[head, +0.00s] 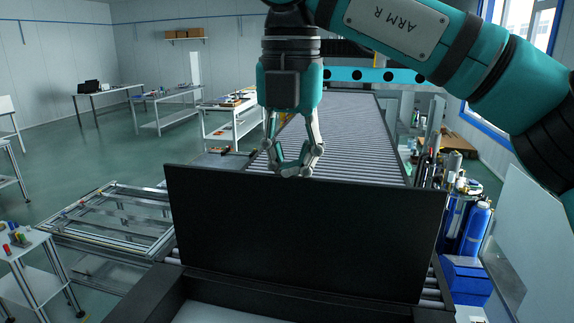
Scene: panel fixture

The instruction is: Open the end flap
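The end flap (310,235) is a wide dark panel that stands nearly upright across the middle of the head view, in front of the roller conveyor. My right gripper (295,172) points down at the flap's top edge, a little left of its middle. Its fingers bend inward and their tips come together, so it looks shut. I see nothing held between them. I cannot tell whether the tips touch the flap or stand just behind its edge. My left gripper is not in view.
The roller conveyor (345,130) runs away behind the flap. A metal frame (115,218) lies at the left, beside a small white table (35,265) with coloured pieces. Blue bottles (475,228) and a blue box (466,278) stand close at the right.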

